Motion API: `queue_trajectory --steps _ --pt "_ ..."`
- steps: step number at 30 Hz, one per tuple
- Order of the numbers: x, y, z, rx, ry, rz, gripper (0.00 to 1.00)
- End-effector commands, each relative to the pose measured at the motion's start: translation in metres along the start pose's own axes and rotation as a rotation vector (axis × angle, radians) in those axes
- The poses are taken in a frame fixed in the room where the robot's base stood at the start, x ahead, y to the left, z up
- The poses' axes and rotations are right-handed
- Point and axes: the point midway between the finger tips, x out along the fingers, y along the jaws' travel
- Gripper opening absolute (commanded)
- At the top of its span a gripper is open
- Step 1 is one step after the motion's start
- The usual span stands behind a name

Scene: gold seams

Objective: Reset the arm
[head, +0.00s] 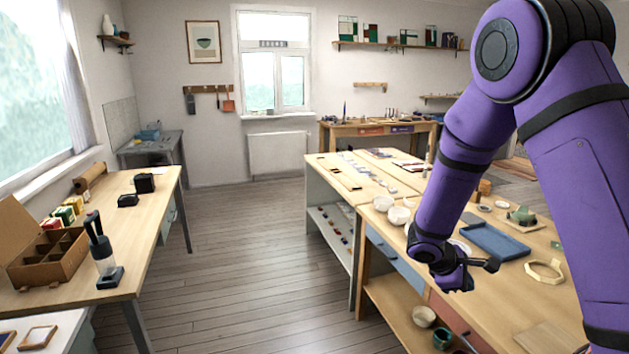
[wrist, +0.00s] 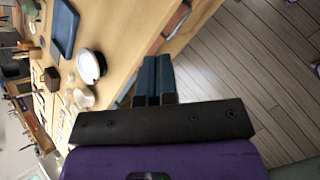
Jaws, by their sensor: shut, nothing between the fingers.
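My purple arm comes down from the upper right in the head view, and my gripper (head: 470,274) hangs over the left edge of the right-hand workbench (head: 556,224). In the wrist view my gripper (wrist: 158,64) shows two dark fingers lying side by side. The fingers are together with nothing between them. Below them in that view are the bench edge and the wooden floor (wrist: 240,70).
A blue tray (head: 495,241), white bowls (head: 399,215) and a cream octagonal ring (head: 545,271) are on the right-hand bench. A left table (head: 150,215) holds a wooden box (head: 45,262). The floor (head: 250,255) between them is clear.

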Motion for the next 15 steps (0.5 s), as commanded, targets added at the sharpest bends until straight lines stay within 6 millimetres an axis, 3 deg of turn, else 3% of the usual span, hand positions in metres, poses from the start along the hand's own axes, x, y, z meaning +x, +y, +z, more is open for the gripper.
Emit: queue_trajectory --steps 7,15 --pt "-0.056 0.006 0.061 0.235 0.073 -0.075 0.0" --pt "-0.108 -0.005 0.121 0.469 0.165 -0.164 0.0"
